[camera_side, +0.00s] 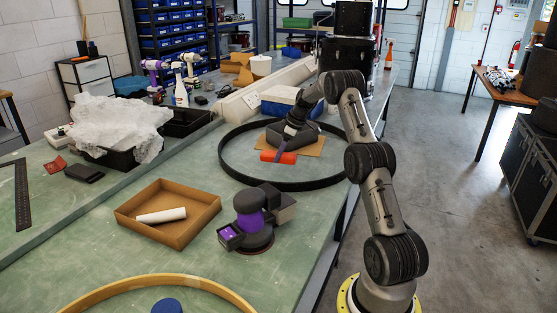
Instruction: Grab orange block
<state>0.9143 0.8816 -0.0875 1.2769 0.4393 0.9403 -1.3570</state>
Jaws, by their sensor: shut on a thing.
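The orange block (270,157) is inside the large black hoop (237,176) on the green bench, at the front edge of a flat piece of brown cardboard (311,147). My gripper (280,152) reaches down into the hoop from the right and is shut on the orange block. The fingers are small and dark here and partly cover the block. I cannot tell whether the block touches the surface or is slightly raised.
A cardboard tray (207,222) with a white roll (162,215) and a purple and black sander (249,222) stand nearer the camera. A wooden hoop (106,291) lies at the front. The hoop's rim surrounds the block. Bench surface between the trays is clear.

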